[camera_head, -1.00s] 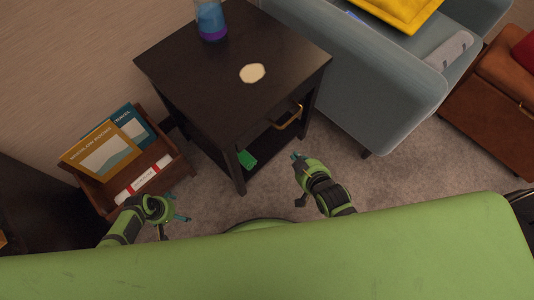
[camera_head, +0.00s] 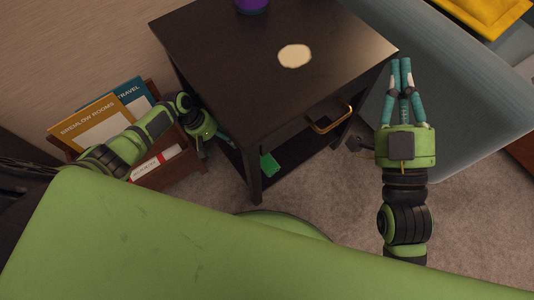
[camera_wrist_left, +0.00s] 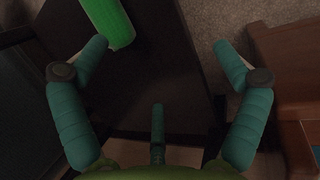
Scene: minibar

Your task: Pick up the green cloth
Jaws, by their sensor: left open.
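The green cloth (camera_head: 269,164) lies on the lower shelf of the dark side table (camera_head: 190,25), near its front leg. It also shows in the left wrist view as a green shape (camera_wrist_left: 108,22) at the top, cut off by the frame edge. My left gripper (camera_head: 230,140) is at the table's left side, close to the shelf opening, left of the cloth; its fingers are partly hidden. In the left wrist view my left gripper (camera_wrist_left: 160,45) is open and empty, with the cloth ahead of its left finger. My right gripper (camera_head: 400,62) is raised right of the table, its fingertips together and empty.
A drawer with a brass handle (camera_head: 330,119) is in the table front. A pale disc (camera_head: 295,55) and a purple-based container (camera_head: 252,5) are on top. A wooden rack (camera_head: 178,166) with booklets stands left. A blue-grey sofa (camera_head: 475,110) is right. Carpet (camera_head: 300,203) is clear in front.

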